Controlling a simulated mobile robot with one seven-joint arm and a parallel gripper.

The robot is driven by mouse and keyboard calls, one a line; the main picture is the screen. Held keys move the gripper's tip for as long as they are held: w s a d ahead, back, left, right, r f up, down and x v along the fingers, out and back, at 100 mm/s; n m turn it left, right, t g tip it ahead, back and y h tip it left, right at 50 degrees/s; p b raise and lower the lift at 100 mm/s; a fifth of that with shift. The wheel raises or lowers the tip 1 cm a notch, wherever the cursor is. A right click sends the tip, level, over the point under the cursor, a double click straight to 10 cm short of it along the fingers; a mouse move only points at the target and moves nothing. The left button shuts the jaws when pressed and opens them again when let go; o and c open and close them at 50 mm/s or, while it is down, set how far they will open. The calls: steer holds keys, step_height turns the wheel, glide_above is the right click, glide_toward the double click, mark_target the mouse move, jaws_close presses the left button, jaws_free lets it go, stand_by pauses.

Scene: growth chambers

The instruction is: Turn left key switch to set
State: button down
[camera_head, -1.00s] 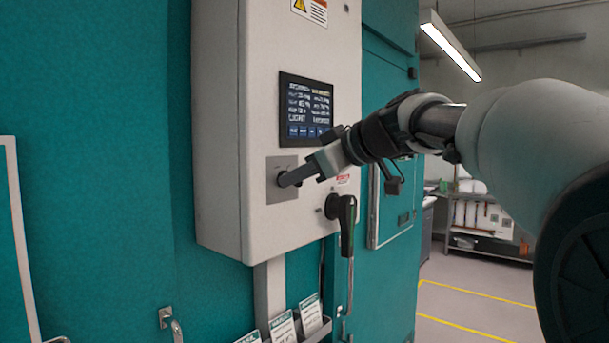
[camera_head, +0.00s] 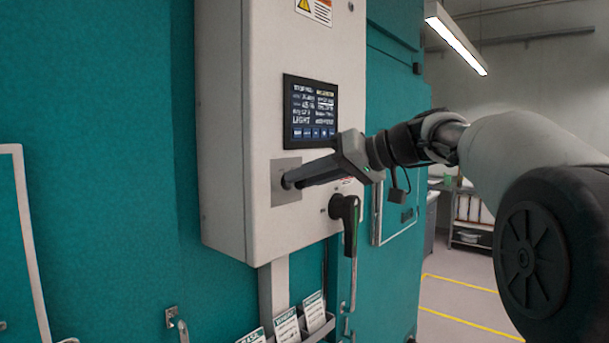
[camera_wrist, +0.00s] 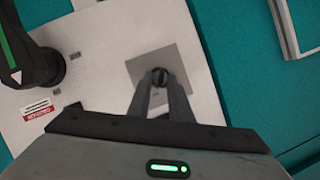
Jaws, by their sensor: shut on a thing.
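The key switch (camera_wrist: 160,77) is a small round dark knob on a grey square plate (camera_head: 277,190) on the front of the white control box (camera_head: 222,130). My gripper (camera_head: 290,181) reaches the plate from the right in the head view. In the wrist view my gripper (camera_wrist: 160,88) has its two fingers at either side of the knob, shut on it. The fingers hide the switch in the head view. No switch marking is readable.
A black lever handle with a green stripe (camera_head: 346,225) hangs just right of and below the switch, also large in the wrist view (camera_wrist: 30,60). A display screen (camera_head: 311,109) sits above. Document holders (camera_head: 287,327) are below. Yellow-lined floor lies right.

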stand_by(0.4)
steer(key=c, duration=1.9)
jaws_free()
steer(key=shift+c, duration=0.2)
steer(key=shift+d, duration=0.1)
steer(key=v, duration=1.7)
steer(key=shift+d+b, duration=0.25)
steer(key=shift+b, duration=0.1)
steer(key=shift+w+f, duration=0.1)
steer(key=shift+f, duration=0.05)
